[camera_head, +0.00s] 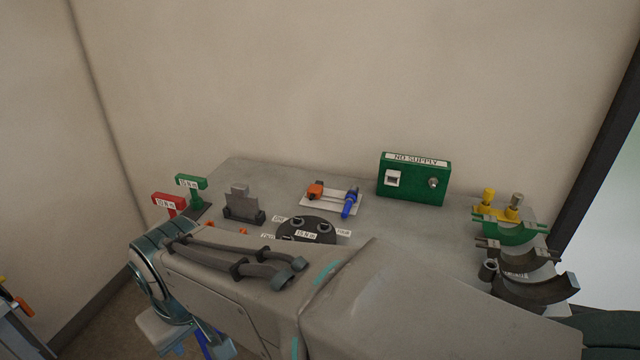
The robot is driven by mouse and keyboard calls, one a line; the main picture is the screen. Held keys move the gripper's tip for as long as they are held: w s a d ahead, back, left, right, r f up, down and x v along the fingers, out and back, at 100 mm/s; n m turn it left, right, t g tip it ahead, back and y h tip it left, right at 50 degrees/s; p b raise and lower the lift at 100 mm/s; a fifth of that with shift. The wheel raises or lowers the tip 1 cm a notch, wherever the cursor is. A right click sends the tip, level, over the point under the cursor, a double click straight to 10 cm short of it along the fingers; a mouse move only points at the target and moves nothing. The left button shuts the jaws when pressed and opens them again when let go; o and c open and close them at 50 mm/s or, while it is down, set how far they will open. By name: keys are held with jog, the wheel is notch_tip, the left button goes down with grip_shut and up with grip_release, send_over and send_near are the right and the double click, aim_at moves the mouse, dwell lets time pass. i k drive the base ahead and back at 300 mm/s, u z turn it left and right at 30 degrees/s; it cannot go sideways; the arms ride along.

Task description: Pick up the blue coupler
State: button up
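A small blue part (350,203), which looks like the blue coupler, is at the right end of a white plate (331,204) on the grey worktop. An orange part (315,190) is at the plate's left end. My arm crosses the foreground in front of the worktop and bends down at the lower left. My gripper's fingers cannot be made out, and nothing of mine touches the blue part. Some blue shows below my arm at the lower left, too hidden to identify.
A green box (412,184) labelled NO SUPPLY stands right of the plate. Green and dark curved clamps (512,234) stand at the right. A grey block (243,204), red handle (170,204) and green handle (191,188) are at left. A dark round holder (306,229) sits in front.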

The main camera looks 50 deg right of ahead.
aim_at(351, 196)
jog(key=z, duration=0.9)
jog(key=i, duration=0.8)
jog(key=z, duration=0.85)
